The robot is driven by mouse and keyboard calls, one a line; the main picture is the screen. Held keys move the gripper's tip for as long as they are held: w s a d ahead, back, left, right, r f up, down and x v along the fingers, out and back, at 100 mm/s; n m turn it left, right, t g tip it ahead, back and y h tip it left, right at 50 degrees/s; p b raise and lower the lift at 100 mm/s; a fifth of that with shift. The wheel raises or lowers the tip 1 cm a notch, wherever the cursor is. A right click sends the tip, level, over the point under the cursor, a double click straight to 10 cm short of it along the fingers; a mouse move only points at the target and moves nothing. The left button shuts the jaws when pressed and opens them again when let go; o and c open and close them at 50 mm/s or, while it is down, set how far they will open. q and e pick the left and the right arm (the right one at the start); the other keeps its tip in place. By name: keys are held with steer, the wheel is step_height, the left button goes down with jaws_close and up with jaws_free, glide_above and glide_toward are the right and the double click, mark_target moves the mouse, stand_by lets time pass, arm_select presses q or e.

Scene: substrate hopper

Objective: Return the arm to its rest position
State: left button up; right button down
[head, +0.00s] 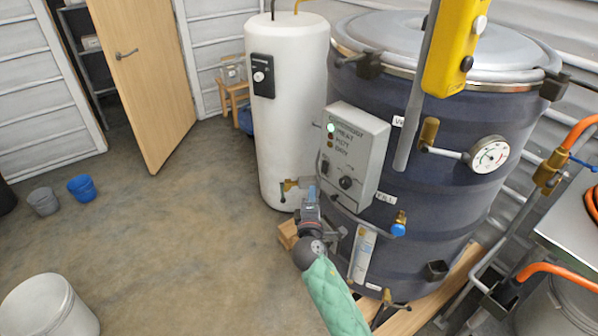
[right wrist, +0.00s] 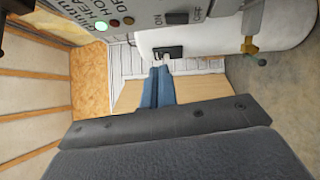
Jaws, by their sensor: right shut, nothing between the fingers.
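My right arm (head: 333,295), in a green sleeve, reaches up from the bottom of the head view. Its gripper (head: 311,190) is shut and empty, just below the grey control box (head: 353,155) on the dark drum (head: 440,150). In the right wrist view the blue fingertips (right wrist: 160,72) are together with nothing between them. The control box (right wrist: 150,12) shows there at the top, with a lit green light and an on/off switch. I cannot tell whether the fingers touch the box. My left gripper is not in view.
A white cylinder tank (head: 290,110) stands left of the drum. A brass valve (head: 293,185) sticks out near my gripper. A blue-tipped tap (head: 398,229) and a gauge (head: 488,154) are on the drum. The floor (head: 170,220) at left is mostly clear, with several buckets.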

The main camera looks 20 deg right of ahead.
steer(key=s+a+f+m+g+y, duration=0.1)
steer(key=s+f+m+g, duration=0.25)
steer(key=f, duration=0.55)
steer(key=s+a+f+m+g+y, duration=0.1)
steer(key=s+f+m+g+y, duration=0.2)
steer(key=f, duration=0.5)
steer(key=s+f+m+g, duration=0.1)
steer(key=f+m+g, duration=0.3)
steer(key=f, duration=0.5)
steer(key=s+f+m+g+y, duration=0.1)
steer(key=s+f+g, duration=0.1)
steer(key=s+f, duration=0.5)
steer(key=s+a+f+g+y, duration=0.1)
steer(key=s+f, duration=0.6)
steer(key=s, duration=0.8)
steer(key=s+a+f+m+g+y, duration=0.1)
steer(key=s+f+g, duration=0.2)
steer(key=s+f, duration=0.4)
steer(key=s, duration=0.4)
steer(key=shift+s+a+f+m, duration=0.15)
steer(key=shift+a+f+m, duration=0.05)
steer(key=shift+f+m, duration=0.2)
